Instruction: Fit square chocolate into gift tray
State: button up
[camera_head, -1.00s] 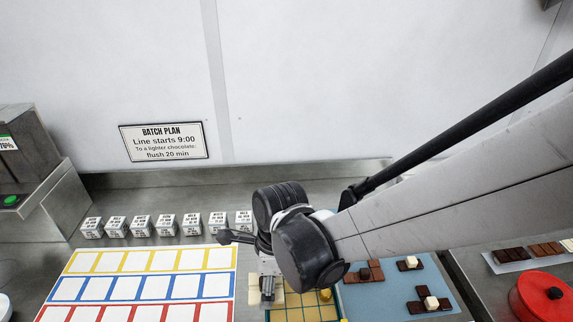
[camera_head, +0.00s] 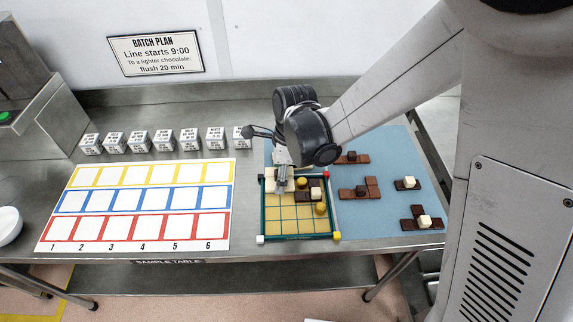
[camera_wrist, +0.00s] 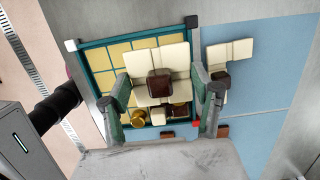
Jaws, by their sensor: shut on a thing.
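The gift tray (camera_head: 262,215) is a teal frame around a grid of gold cells; it also shows in the wrist view (camera_wrist: 92,75). My gripper (camera_head: 283,180) is over its back left part in the head view. In the wrist view my gripper's (camera_wrist: 160,86) two fingers are shut on a cream square chocolate (camera_wrist: 150,60) with a dark brown knob. I cannot tell whether that piece touches the tray floor. A dark brown piece with a white knob (camera_head: 316,193) and two gold balls (camera_head: 320,208) are in the tray to the right. Cells beneath the held piece are hidden.
A blue mat (camera_head: 385,205) to the right holds several brown pieces with knobs (camera_head: 360,190). Another cream piece (camera_wrist: 230,55) lies on the mat in the wrist view. A numbered colour card (camera_head: 140,200) and a row of labelled cubes (camera_head: 165,140) are left. The tray's front cells are clear.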

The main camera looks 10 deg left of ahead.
notch_tip(320, 180, down, 4)
jog(key=shift+b, duration=0.8)
jog(key=shift+r, duration=0.1)
jog(key=shift+f+b, duration=0.65)
jog(key=shift+b, duration=0.1)
jog(key=o, duration=1.2)
jog(key=shift+r, duration=0.15)
